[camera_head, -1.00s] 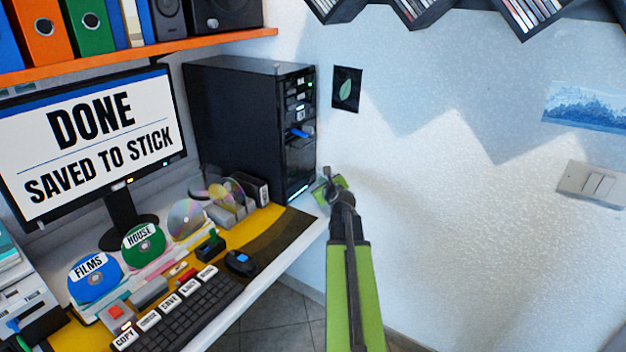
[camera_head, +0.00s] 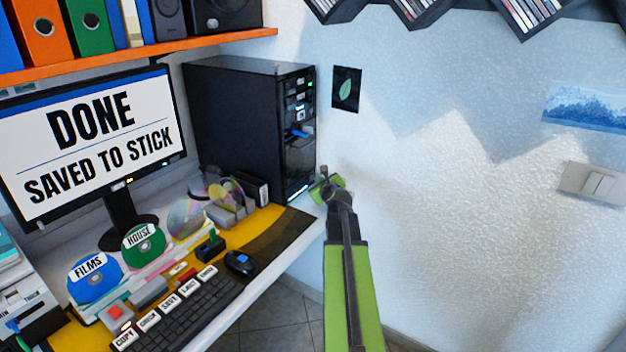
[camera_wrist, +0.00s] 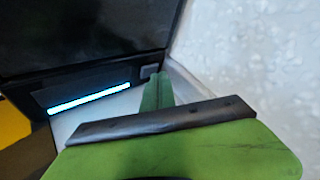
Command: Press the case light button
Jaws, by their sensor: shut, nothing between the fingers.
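The black computer tower (camera_head: 240,125) stands at the back right of the desk, its front facing right. A lit pale-blue strip (camera_wrist: 88,98) runs along the bottom of the tower in the wrist view. A small grey block (camera_wrist: 149,72), which may be the case light button, sits at the strip's right end by the tower's lower corner. My gripper (camera_head: 322,187) is in front of the tower's lower front edge. In the wrist view its green fingers (camera_wrist: 158,92) are together and empty, the tips close beside the grey block. I cannot tell whether they touch it.
The monitor (camera_head: 95,135) reads "DONE SAVED TO STICK". A blue stick (camera_head: 299,132) is in the tower's front. Discs, a keyboard (camera_head: 185,308) and a mouse (camera_head: 240,262) lie on the desk. The white wall (camera_head: 440,200) is close on the right.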

